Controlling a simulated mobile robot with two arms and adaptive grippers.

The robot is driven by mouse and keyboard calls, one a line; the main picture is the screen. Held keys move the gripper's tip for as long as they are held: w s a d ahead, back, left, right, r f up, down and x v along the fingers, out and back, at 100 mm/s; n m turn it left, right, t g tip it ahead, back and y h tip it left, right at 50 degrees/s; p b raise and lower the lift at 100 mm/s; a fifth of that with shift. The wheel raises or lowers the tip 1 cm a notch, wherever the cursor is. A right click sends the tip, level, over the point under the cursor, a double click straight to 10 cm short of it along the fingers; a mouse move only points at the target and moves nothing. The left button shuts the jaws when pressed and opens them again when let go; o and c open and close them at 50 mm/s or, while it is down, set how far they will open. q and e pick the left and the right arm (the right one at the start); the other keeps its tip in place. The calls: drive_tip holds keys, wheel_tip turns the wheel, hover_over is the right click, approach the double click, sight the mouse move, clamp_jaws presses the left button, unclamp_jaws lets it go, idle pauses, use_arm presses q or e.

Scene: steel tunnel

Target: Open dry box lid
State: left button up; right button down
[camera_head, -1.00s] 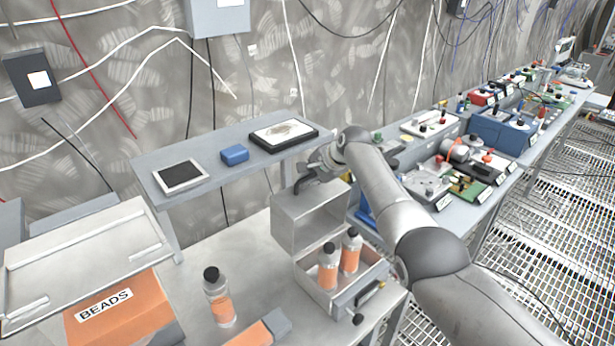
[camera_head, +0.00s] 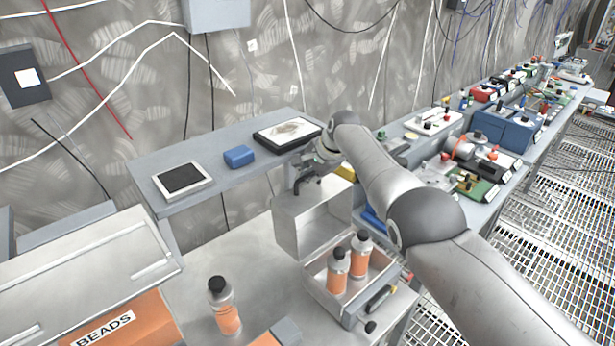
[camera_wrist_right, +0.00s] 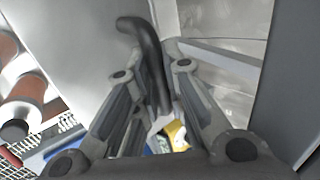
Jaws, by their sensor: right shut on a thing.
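The dry box (camera_head: 336,307) is a small metal box on the bench, holding two orange-labelled bottles (camera_head: 358,258). Its hollow metal lid (camera_head: 318,222) stands raised behind it, with the box's contents exposed. My right gripper (camera_head: 305,180) is at the lid's upper edge. In the right wrist view, my right gripper (camera_wrist_right: 152,70) is shut on a dark curved handle (camera_wrist_right: 152,52), with a finger on each side. The lid's metal surface (camera_wrist_right: 85,45) fills much of that view. My left gripper is not in view.
An orange BEADS box (camera_head: 140,322) under a grey lid is at the left, with a loose bottle (camera_head: 225,308) beside it. Equipment crowds the bench at right.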

drive_tip(key=shift+s+f, duration=0.2)
drive_tip(key=shift+f, duration=0.1)
drive_tip(key=c, duration=1.5)
unclamp_jaws()
drive_tip(key=shift+r, duration=0.1)
drive_tip(key=shift+w, duration=0.1)
drive_tip(key=shift+r, duration=0.1)
drive_tip(key=shift+r, duration=0.15)
